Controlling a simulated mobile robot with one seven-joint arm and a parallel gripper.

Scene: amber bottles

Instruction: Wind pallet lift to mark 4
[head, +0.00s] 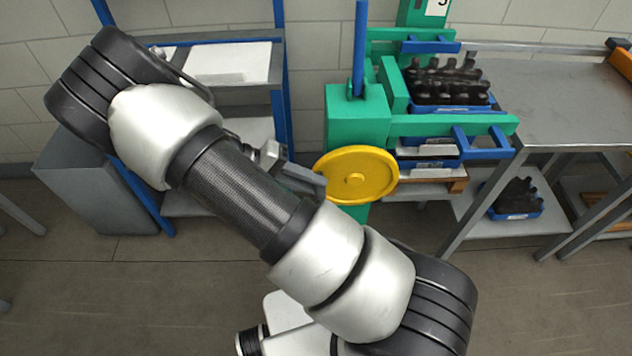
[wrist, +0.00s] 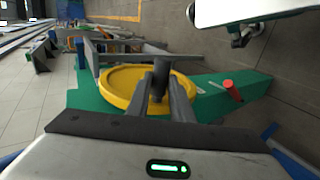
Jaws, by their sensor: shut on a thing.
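The yellow handwheel (head: 372,160) sits on the front of the green lift post (head: 345,112). It also shows in the wrist view (wrist: 118,82). My gripper (head: 322,184) is at the wheel's left edge in the head view. In the wrist view my gripper (wrist: 160,88) has its two fingers closed on the wheel's dark crank knob (wrist: 159,84). The lift's green and blue fork carriage (head: 440,126) carries a blue crate (head: 455,108) of dark bottles. A white number plate (head: 437,4), cut by the top edge, appears to read 3.
A grey metal table (head: 560,105) stands right of the lift, with another blue crate (head: 517,214) of bottles on its lower shelf. A blue-framed shelf rack (head: 279,60) stands to the left.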

